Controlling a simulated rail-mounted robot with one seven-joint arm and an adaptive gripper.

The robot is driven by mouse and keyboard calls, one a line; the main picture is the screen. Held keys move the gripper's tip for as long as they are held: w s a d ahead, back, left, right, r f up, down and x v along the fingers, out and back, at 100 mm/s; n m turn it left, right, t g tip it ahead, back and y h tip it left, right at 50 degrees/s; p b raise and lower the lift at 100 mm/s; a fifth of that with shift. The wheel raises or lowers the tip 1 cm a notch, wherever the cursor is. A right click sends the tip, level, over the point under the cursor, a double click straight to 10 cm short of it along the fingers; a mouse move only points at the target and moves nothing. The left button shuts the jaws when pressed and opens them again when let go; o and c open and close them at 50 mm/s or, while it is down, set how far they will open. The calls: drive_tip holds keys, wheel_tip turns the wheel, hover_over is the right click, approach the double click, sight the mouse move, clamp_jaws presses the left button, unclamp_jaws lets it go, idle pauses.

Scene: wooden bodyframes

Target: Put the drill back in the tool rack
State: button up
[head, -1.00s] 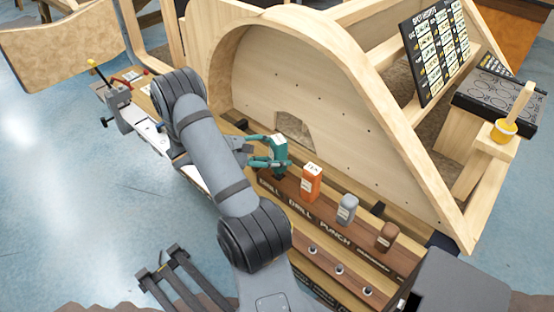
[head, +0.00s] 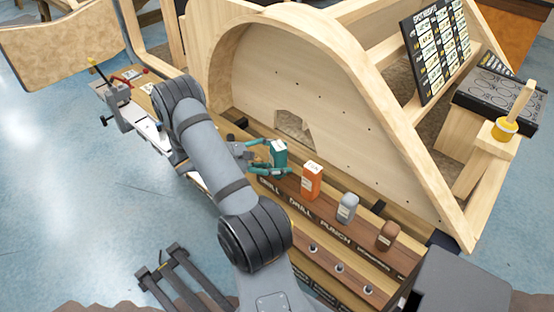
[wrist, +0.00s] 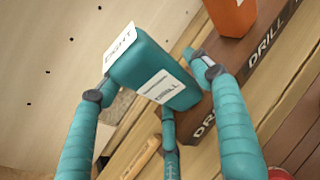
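The drill, a teal box-shaped item (head: 279,152) with white labels, is upright at the left end of the dark wooden tool rack (head: 327,207). In the wrist view the drill (wrist: 160,72) shows large, with its lower end by the rack edge (wrist: 215,112). My gripper (head: 272,158) has teal fingers spread around the drill. In the wrist view my gripper (wrist: 150,75) shows a gap between the right fingertip and the drill; the left tip overlaps its edge. The drill's seat is hidden.
An orange item (head: 311,181), a grey item (head: 347,208) and a brown item (head: 389,236) stand along the rack to the right. A curved wooden panel (head: 290,75) rises close behind. A vise (head: 122,105) is at the left.

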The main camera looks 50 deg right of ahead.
drive_tip(key=shift+o, duration=0.4)
drive_tip(key=shift+r, duration=0.25)
drive_tip(key=shift+w+a+r, duration=0.2)
drive_tip(key=shift+w+a, duration=0.05)
drive_tip(key=v, duration=1.1)
drive_tip(key=shift+o, duration=0.3)
drive_tip(key=shift+w+a, duration=0.1)
drive_tip(key=shift+a, duration=0.05)
